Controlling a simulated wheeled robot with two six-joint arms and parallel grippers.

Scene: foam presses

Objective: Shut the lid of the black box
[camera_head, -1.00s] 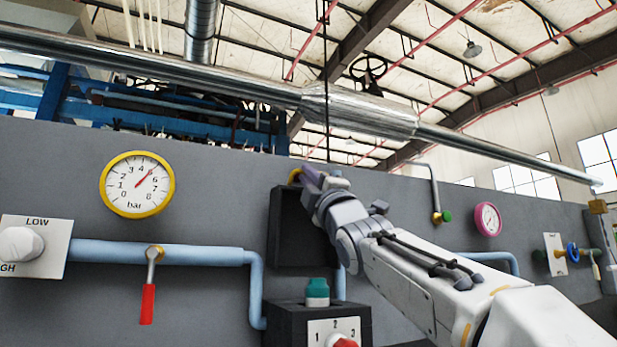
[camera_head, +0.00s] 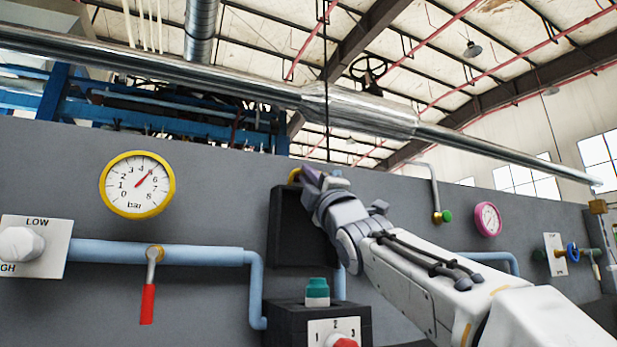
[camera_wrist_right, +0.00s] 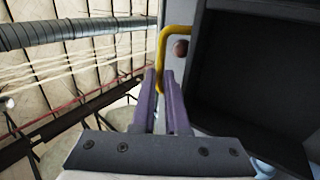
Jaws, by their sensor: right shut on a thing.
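The black box (camera_head: 290,252) is on the grey wall, its dark recessed face open toward me. In the wrist view its inside (camera_wrist_right: 255,85) fills the right side. A yellow handle (camera_wrist_right: 164,38) is beside its rim, and a bit of yellow also shows above its top left corner in the head view (camera_head: 294,175). I cannot clearly tell the lid from the box. My right gripper (camera_head: 312,178) is at the box's top edge, its purple fingers (camera_wrist_right: 162,78) shut on the yellow handle. My right arm hides the box's right side. My left gripper is out of view.
Below is a dark control box (camera_head: 285,322) with a teal button (camera_head: 317,292) and a red knob on a numbered plate. A blue pipe (camera_head: 205,254) with a red-handled valve (camera_head: 148,303) runs at left. A yellow gauge (camera_head: 138,185) and a pink gauge (camera_head: 487,219) are on the wall.

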